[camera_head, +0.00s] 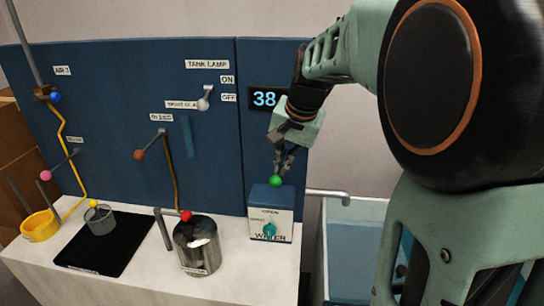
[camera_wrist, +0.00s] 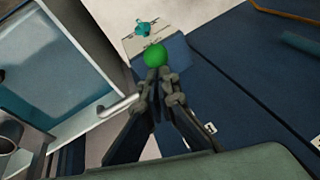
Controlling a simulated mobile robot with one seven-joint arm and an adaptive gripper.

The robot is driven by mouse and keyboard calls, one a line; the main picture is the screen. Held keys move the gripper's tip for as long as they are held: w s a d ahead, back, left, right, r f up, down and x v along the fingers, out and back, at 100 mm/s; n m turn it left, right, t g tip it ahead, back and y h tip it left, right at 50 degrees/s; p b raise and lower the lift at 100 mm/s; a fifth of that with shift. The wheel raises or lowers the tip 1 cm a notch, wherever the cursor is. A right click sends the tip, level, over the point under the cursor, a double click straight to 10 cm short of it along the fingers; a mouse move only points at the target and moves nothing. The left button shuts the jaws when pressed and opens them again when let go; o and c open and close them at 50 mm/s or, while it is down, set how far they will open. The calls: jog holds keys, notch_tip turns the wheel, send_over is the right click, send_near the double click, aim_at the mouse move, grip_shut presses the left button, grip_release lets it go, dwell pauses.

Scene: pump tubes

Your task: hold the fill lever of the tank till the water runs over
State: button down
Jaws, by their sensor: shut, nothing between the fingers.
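A box marked WATER (camera_head: 271,207) stands at the right end of the white counter. It has a green ball (camera_head: 275,181) on top and a teal knob (camera_head: 269,230) on its front. The ball also shows in the wrist view (camera_wrist: 155,55). My gripper (camera_head: 281,170) is shut and empty, pointing down with its tips right at the ball; I cannot tell whether they touch. The tank (camera_head: 362,204) stands to the right of the counter, partly hidden by my arm. It holds blue water (camera_head: 352,262). A grey pipe (camera_head: 328,194) reaches over its rim. I see no water running over.
A blue back panel (camera_head: 215,130) carries a display (camera_head: 266,98) reading 38 and a tank lamp switch (camera_head: 205,97). A metal pot (camera_head: 197,247), a black plate (camera_head: 100,245), a mesh cup (camera_head: 99,220) and a yellow ring (camera_head: 40,226) are on the counter's left and middle.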

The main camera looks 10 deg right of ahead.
dwell(0.3)
jog(key=b, duration=0.1)
jog(key=f+b, duration=0.1)
jog(key=b, duration=0.1)
jog(key=f+t+b, duration=0.1)
jog(key=b, duration=0.1)
jog(key=shift+s+a+f, duration=0.1)
jog(key=shift+s+f, duration=0.15)
notch_tip(320, 180, down, 5)
jog(key=b, duration=0.3)
jog(key=shift+s+r, duration=0.1)
jog(key=shift+r, duration=0.1)
dwell(3.4)
